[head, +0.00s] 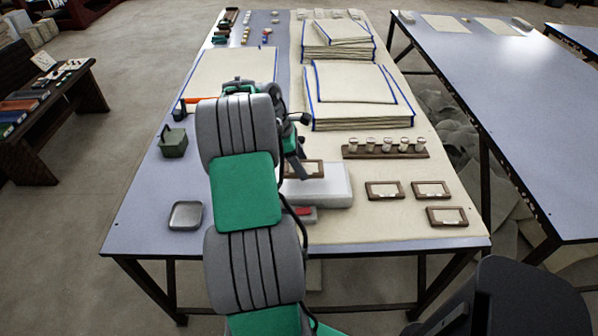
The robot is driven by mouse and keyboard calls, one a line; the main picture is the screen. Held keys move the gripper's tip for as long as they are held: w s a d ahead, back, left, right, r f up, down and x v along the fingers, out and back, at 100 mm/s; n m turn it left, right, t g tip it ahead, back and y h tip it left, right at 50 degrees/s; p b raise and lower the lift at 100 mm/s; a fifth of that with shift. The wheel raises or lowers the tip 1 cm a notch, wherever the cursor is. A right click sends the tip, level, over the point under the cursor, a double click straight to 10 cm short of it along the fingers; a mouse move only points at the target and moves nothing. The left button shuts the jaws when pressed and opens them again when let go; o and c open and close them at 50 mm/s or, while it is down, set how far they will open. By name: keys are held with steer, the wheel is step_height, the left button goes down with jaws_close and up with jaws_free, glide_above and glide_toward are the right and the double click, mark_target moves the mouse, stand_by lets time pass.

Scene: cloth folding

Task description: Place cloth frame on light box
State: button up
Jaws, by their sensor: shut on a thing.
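The light box (330,190) is a white slab on the cream cloth near the table's front half. A brown cloth frame (313,168) with a pale centre is at the light box's far edge, and my arm hides its left part. My gripper (300,172) is shut on this frame. I cannot tell whether the frame touches the box or hangs just above it. Three more cloth frames lie flat on the right: one (385,190), a second (431,190) and a third (447,216).
A rack of small jars (386,148) stands behind the loose frames. Stacks of blue-edged cloth (360,115) lie farther back. A green container (173,142) and a metal tray (186,215) are on the left. A red-topped item (304,213) sits before the light box.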

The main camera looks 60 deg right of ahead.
steer(key=shift+w+d+f, duration=0.15)
steer(key=shift+w+f, duration=0.1)
steer(key=shift+f, duration=0.05)
steer(key=shift+w+d+f, duration=0.1)
steer(key=shift+f, duration=0.85)
steer(key=shift+w+d+f, duration=0.1)
steer(key=shift+f, duration=0.8)
steer(key=shift+f, duration=0.1)
steer(key=o, duration=1.4)
